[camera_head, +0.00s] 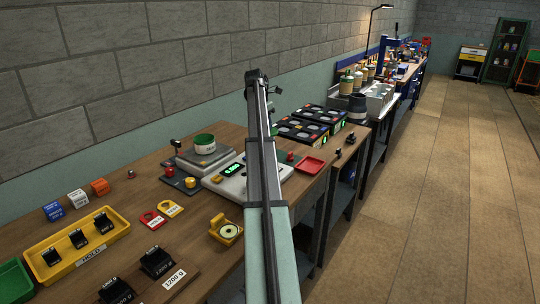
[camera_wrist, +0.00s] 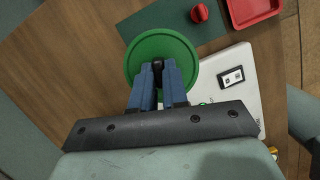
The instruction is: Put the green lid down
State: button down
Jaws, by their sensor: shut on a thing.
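The green lid (camera_wrist: 135,62) is a round disc with a raised rim and a black knob (camera_wrist: 157,66) at its middle. My gripper (camera_wrist: 158,72) has blue fingers shut on that knob. In the wrist view the lid hangs over the wooden bench (camera_wrist: 62,45), overlapping a dark green mat (camera_wrist: 152,24) and the edge of a white scale (camera_wrist: 244,58). Its height above them cannot be told. In the head view my arm hides the lid and the fingers. A white container with a green rim (camera_head: 205,147) stands on a grey scale to the left of my arm.
A red tray (camera_head: 311,165) lies right of my arm; it also shows in the wrist view (camera_wrist: 266,17). A red knob (camera_wrist: 199,13) is on the mat. A yellow tray (camera_head: 63,277) with black weights is at the left front. Black scales (camera_head: 300,128) stand farther back.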

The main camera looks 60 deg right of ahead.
jog(key=d+f, duration=0.1)
jog(key=s+d+f, duration=0.1)
jog(key=shift+d+f+n, duration=0.3)
jog(key=shift+w+d+n, duration=0.25)
jog(key=shift+w+n, duration=0.15)
jog(key=shift+w, duration=0.1)
jog(key=shift+w+d+r+n+t, duration=0.1)
jog(key=shift+w+d+n+t, duration=0.25)
jog(key=shift+n, duration=0.15)
jog(key=shift+w+d+n, duration=0.1)
jog(key=shift+n, duration=0.2)
jog(key=shift+f, duration=4.95)
jog(key=shift+f, duration=0.15)
jog(key=c, duration=1.1)
grip_release()
jog(key=shift+c, duration=0.2)
